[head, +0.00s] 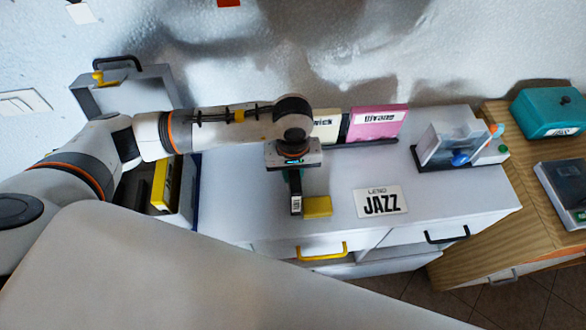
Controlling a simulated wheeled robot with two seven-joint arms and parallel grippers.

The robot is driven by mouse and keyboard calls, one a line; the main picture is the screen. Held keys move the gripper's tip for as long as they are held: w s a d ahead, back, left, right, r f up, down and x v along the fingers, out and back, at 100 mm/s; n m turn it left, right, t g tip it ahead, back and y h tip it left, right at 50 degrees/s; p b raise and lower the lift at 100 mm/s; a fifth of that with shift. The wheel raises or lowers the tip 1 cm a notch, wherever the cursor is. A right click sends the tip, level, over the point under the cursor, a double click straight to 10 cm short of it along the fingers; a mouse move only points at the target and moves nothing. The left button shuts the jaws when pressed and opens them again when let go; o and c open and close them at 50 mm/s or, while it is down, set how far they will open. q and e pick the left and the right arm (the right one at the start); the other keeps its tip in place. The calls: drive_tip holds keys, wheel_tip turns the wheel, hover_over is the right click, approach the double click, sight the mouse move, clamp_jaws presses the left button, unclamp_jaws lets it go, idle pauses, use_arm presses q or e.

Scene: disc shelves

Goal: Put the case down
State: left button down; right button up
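My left gripper (293,182) points down over the white cabinet top (237,190), in the middle of the head view. A small yellow case (317,206) shows right beside its fingertips, close to the cabinet's front edge. A narrow dark piece with a white barcode label (296,204) is against the yellow case's left side. The gripper's own arm hides much of the fingers, so I cannot tell whether they grip the case or whether it touches the surface. My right gripper is not in view.
A white JAZZ sign (381,201) lies right of the gripper. Behind stand a pink case (378,123) and a cream case (325,126). A clear holder (452,142) is farther right. A bin with a yellow case (161,184) stands left. A teal box (549,112) sits on the wooden cabinet.

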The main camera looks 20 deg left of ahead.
use_arm(q)
drive_tip(key=shift+f, duration=0.2)
drive_tip(key=c, duration=1.3)
unclamp_jaws()
drive_tip(key=shift+r, duration=0.1)
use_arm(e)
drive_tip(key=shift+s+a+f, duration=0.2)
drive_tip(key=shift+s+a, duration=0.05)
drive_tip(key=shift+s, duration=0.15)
use_arm(q)
drive_tip(key=shift+o, duration=0.2)
drive_tip(key=shift+r, duration=0.15)
wheel_tip(320, 180, up, 11)
drive_tip(key=b, duration=0.3)
drive_tip(key=shift+r, duration=0.5)
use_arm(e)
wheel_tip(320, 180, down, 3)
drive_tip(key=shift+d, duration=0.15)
